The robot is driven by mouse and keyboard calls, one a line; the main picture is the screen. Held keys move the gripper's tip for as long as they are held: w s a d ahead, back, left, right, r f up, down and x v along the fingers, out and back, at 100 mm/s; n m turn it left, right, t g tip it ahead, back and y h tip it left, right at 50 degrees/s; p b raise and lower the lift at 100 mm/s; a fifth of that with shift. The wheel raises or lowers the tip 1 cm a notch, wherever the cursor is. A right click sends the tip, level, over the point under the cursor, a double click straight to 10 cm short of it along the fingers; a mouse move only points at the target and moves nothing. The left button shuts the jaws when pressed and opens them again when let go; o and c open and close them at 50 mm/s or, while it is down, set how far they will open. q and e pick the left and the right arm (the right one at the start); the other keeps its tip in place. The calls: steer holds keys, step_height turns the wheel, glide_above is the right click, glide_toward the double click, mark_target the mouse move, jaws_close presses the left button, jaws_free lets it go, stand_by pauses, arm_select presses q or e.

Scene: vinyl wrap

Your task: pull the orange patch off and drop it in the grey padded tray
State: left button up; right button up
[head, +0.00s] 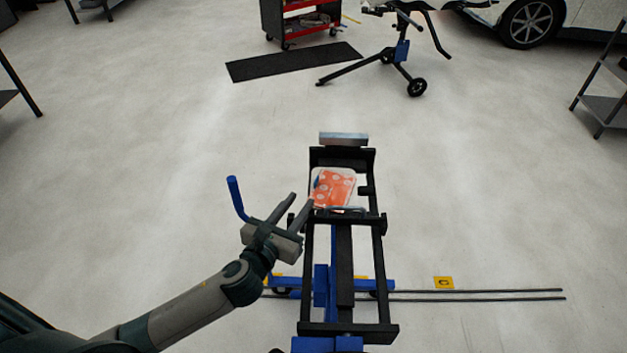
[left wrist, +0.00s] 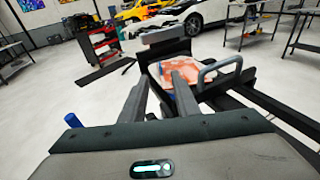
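The orange patch (head: 333,187), with pale printed marks, lies on a light panel (head: 317,177) in the black stand, right of centre in the head view. It also shows in the left wrist view (left wrist: 193,106), partly hidden by a finger. My left gripper (head: 301,199) is open and empty, its fingers apart, just left of and short of the patch. Both fingers also show in the left wrist view (left wrist: 160,82). I cannot clearly identify the grey padded tray; a grey block-like piece (head: 343,139) sits at the stand's far end. My right gripper is out of view.
The black stand frame (head: 379,240) has a grey bar handle (left wrist: 220,72) near the patch. A blue lever (head: 237,198) rises left of my gripper. Two dark rails (head: 480,295) lie on the floor. A wheeled stand (head: 403,50) and red cart (head: 300,20) are far off.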

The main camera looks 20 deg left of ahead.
mark_target(314, 189)
arm_select(q)
steer(key=w, duration=0.3)
steer(key=w+f+p, duration=0.1)
steer(key=w, duration=0.2)
steer(key=w+d, duration=0.1)
steer(key=w, duration=0.2)
steer(key=shift+w+f+p, duration=0.25)
steer(key=shift+w+p, duration=0.05)
steer(key=shift+p, duration=0.1)
steer(key=shift+c, duration=0.4)
jaws_close()
steer(key=shift+r+p, duration=0.3)
steer(key=shift+p, duration=0.05)
steer(key=shift+r+p, duration=0.3)
steer(key=shift+p, duration=0.15)
stand_by(0.8)
steer(key=shift+d+r+p, duration=0.1)
steer(key=shift+r+p, duration=2.3)
steer(key=shift+p, duration=0.2)
steer(key=shift+r+p, duration=0.85)
steer(key=shift+r, duration=0.3)
